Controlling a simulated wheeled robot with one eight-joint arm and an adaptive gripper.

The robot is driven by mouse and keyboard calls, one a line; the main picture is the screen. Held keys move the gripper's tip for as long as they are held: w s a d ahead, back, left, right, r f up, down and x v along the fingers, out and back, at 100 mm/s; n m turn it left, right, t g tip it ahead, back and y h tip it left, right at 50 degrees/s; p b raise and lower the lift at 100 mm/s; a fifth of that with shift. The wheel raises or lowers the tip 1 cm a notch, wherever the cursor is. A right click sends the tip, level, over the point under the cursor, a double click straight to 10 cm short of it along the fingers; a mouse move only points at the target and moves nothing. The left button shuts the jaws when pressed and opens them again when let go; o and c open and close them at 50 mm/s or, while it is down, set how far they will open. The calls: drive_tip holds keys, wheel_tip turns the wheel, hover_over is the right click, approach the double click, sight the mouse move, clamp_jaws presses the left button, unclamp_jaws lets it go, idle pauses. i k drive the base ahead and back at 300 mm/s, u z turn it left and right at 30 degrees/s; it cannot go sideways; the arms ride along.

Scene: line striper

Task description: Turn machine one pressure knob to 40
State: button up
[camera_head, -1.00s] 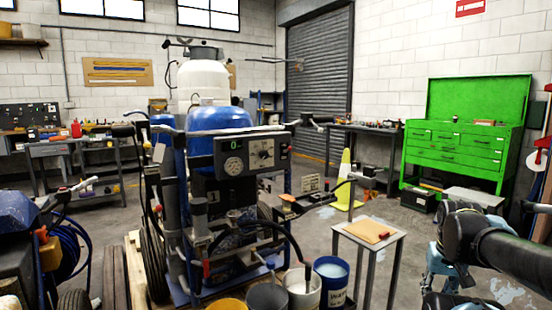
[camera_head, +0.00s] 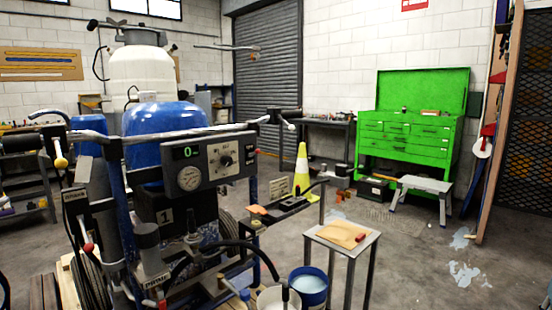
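Machine one (camera_head: 165,215), a line striper with a blue tank and a "1" label, stands at left centre. Its dark control panel (camera_head: 208,165) faces me. The panel carries a green display (camera_head: 185,152) that seems to read 0, a round gauge (camera_head: 189,178) and a black pressure knob (camera_head: 225,160) on a light dial plate. The knob's exact setting is too small to read. My gripper is not in view, and nothing of mine touches the panel.
A small stand (camera_head: 341,238) with a tan board is right of the machine. A blue bucket (camera_head: 308,287) and a white bucket sit in front. A green tool chest (camera_head: 413,130) and a grey step stool (camera_head: 422,188) are behind. The right floor is mostly clear.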

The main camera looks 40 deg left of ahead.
sight(227, 161)
drive_tip(key=z, duration=0.3)
drive_tip(key=k, duration=0.35)
drive_tip(key=u, duration=1.95)
